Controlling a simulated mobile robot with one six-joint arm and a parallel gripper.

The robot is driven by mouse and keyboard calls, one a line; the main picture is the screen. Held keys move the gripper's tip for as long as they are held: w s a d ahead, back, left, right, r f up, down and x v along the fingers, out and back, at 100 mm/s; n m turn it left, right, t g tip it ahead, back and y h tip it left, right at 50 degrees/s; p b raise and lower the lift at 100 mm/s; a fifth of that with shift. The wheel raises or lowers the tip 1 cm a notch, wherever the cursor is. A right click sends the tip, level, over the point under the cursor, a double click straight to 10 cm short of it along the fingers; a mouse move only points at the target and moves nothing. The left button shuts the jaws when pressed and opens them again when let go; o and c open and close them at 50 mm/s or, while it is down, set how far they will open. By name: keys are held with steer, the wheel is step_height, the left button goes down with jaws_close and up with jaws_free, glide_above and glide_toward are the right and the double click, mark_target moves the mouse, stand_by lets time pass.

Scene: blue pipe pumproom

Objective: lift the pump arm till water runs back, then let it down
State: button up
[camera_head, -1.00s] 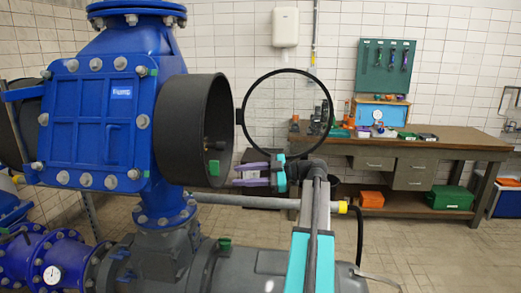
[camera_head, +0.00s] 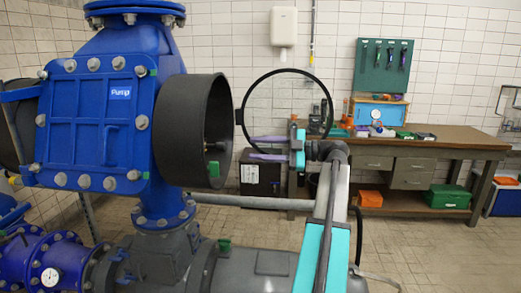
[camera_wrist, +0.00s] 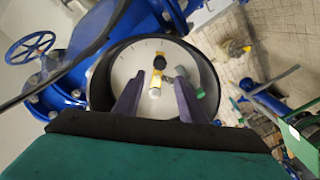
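The blue pump housing (camera_head: 95,125) with its "Pump" label stands at left in the head view. A black round drum (camera_head: 175,130) opens on its right side.
An open round cover ring (camera_head: 302,75) hangs at the drum's right rim, behind my gripper. A grey pipe (camera_head: 250,202) runs below. A workbench (camera_head: 430,137) with tools stands at the back right. The tiled floor (camera_head: 415,245) at right is mostly clear.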

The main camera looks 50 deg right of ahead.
mark_target(226, 147)
steer(key=shift+p+x, duration=2)
steer(key=shift+x, duration=1.3)
steer(key=shift+b+x, duration=2.4)
steer(key=shift+x, duration=0.55)
jaws_close()
